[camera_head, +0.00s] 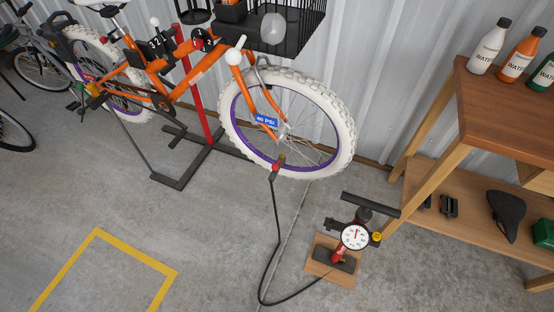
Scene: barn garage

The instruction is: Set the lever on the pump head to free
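The pump head (276,168) is a small red and dark piece at the bottom of the bike's front wheel, by the purple rim. A small yellowish part, which may be its lever, shows at its upper end. It is too small to tell the lever's position. A black hose (277,215) runs from the head down to the floor pump (338,257). The pump stands on a brown board and has a round white gauge (355,237) and a black T-handle (370,204). My gripper is not in view.
The orange bike (196,66) is held on a red and black stand (190,160). A blue 40 PSI tag (265,121) is on the front wheel. A wooden workbench (510,100) with bottles stands at right. Yellow lines (135,256) mark open floor at front left.

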